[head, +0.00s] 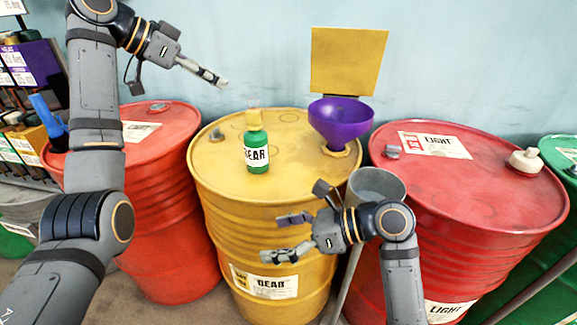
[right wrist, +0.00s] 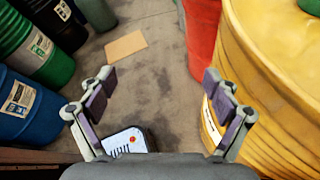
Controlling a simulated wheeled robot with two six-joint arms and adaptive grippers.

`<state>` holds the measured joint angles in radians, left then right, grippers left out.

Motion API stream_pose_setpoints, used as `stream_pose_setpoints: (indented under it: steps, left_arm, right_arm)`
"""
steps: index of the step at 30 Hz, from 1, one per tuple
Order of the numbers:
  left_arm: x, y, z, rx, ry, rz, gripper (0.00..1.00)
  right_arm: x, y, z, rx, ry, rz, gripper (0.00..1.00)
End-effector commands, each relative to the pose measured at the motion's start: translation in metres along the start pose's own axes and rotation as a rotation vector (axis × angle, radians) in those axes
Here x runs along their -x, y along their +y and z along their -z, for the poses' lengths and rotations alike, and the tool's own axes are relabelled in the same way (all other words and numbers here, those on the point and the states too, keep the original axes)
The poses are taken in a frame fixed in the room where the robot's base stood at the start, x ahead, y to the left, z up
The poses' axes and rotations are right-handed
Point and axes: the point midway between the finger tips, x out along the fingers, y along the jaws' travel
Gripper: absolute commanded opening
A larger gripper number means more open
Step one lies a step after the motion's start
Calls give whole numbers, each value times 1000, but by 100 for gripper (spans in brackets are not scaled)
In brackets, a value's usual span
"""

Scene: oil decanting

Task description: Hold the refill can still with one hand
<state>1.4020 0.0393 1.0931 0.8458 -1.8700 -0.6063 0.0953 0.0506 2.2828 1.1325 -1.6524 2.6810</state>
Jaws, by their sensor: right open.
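The refill can, a green bottle (head: 257,152) with a yellow cap and a "GEAR" label, stands upright on the yellow drum (head: 215,165). A purple funnel (head: 340,122) stands on the same drum, to the right of the can. My left gripper (head: 215,78) is above and to the left of the can, apart from it. Its fingers are seen edge-on, so their gap cannot be judged. My right gripper (head: 275,238) is open and empty in front of the yellow drum, lower than the can. The right wrist view shows its spread fingers (right wrist: 160,78) over the floor.
Red drums stand left (head: 160,165) and right (head: 470,190) of the yellow one. A grey container (head: 376,184) is close beside my right wrist. A yellow board (head: 348,62) rises behind the funnel. A blue-topped bottle (head: 45,115) is at the far left.

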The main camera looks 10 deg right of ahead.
Motion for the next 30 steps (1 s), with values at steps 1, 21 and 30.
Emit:
stream_pose_setpoints:
  steps: [1,21,30]
  left_arm:
    - [0,0,0,0,0,0,38]
    - [0,0,0,0,0,0,38]
    - [0,0,0,0,0,0,38]
  right_arm:
    - [3,0,-21,-4,-52,17,89]
    - [11,-172,-84,120,-472,562,89]
    - [-20,-191,-104,117,-474,559,89]
